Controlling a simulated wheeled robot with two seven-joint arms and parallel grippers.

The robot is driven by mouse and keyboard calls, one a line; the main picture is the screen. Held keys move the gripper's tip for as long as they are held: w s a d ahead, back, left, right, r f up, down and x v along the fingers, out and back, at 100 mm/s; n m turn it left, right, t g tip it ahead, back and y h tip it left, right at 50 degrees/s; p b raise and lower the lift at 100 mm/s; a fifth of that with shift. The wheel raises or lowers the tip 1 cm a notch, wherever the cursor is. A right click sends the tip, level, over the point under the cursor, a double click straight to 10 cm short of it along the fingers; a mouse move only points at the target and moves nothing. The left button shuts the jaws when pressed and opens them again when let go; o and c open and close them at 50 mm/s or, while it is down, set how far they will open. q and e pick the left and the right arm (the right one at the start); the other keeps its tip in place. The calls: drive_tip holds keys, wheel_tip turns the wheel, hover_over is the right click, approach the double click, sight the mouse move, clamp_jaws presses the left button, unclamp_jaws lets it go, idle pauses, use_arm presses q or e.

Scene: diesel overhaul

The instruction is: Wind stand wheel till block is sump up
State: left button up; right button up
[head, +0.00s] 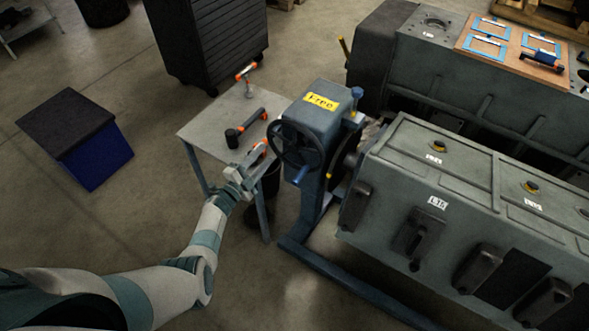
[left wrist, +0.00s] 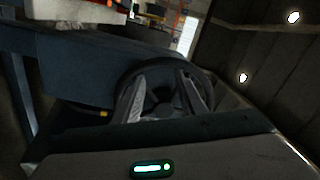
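The stand wheel (head: 295,146) is a dark handwheel with a blue knob (head: 300,175) on the near-left face of the blue-grey stand (head: 318,122). The stand's yellow label reads "Free". The engine block (head: 440,190), long and grey, is held at the stand's right; its upward face shows flat panels with yellow-and-black caps, its near side dark covers. My left gripper (head: 260,154) is just left of the wheel, apparently not holding it. In the left wrist view, the fingers (left wrist: 162,90) are spread, with the wheel rim (left wrist: 165,66) beyond them. My right gripper is out of view.
A dark bin (head: 268,185) is under the wheel side. A dark cabinet (head: 205,40) stands behind.

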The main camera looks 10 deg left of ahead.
use_arm(q)
drive_tip(key=p+v, duration=0.3)
drive_tip(key=v, duration=0.4)
idle(0.3)
